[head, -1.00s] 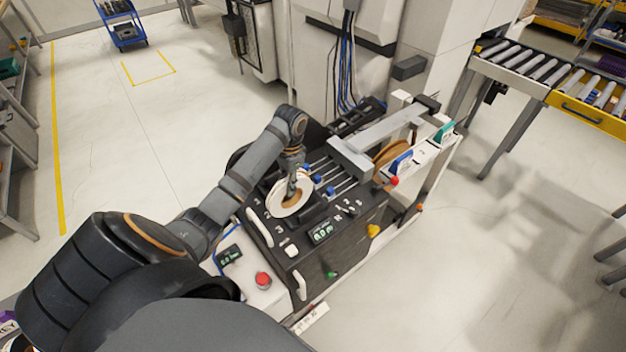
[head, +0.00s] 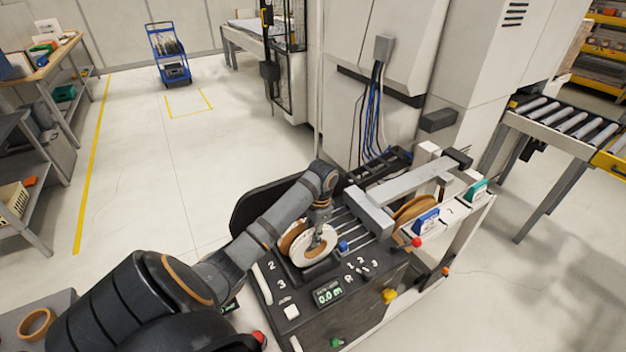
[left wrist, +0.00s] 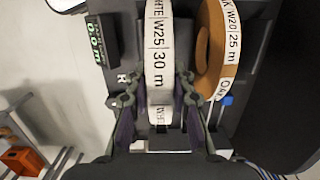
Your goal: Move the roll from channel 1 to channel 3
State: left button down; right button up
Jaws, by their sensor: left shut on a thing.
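A white roll marked W25 30 m (left wrist: 159,45) stands on edge between the fingers of my left gripper (left wrist: 160,92) in the left wrist view. In the head view my left gripper (head: 318,228) reaches down from above and is shut on this white roll (head: 307,254). A brown roll with a white label (left wrist: 212,50) stands beside it in the left wrist view, apart from the fingers. This brown roll (head: 290,236) shows partly behind the white one in the head view. I cannot tell which channel the white roll is over. My right gripper is not in view.
The dark machine top carries printed numbers and a green display (head: 328,293). Blue knob (head: 343,246) and rails lie to the right of the rolls. A large brown disc (head: 412,210), blue tag (head: 426,221) and red knob (head: 417,242) are farther right. A tall cabinet (head: 400,110) stands behind.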

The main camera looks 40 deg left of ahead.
pick_arm(q)
jog(key=f, duration=0.3)
jog(key=shift+s+p, duration=0.25)
jog(key=shift+p, duration=0.05)
jog(key=shift+w+f, duration=0.1)
jog(key=shift+f, duration=0.15)
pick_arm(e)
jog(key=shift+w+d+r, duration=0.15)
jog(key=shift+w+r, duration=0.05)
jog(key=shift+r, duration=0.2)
pick_arm(q)
jog(key=shift+f, duration=0.1)
jog(key=c, duration=1.2)
grip_release()
jog(key=shift+f, duration=0.1)
jog(key=shift+o, duration=0.2)
jog(key=r, duration=0.6)
jog(key=shift+w+d+r+b, duration=0.1)
jog(key=shift+w+r+b, duration=0.05)
jog(key=shift+w+b, duration=0.15)
notch_tip(320, 180, up, 6)
jog(key=p, duration=0.7)
send_over(312, 255)
jog(key=w, duration=0.2)
jog(key=shift+s+d+r, duration=0.2)
jog(key=shift+s, duration=0.05)
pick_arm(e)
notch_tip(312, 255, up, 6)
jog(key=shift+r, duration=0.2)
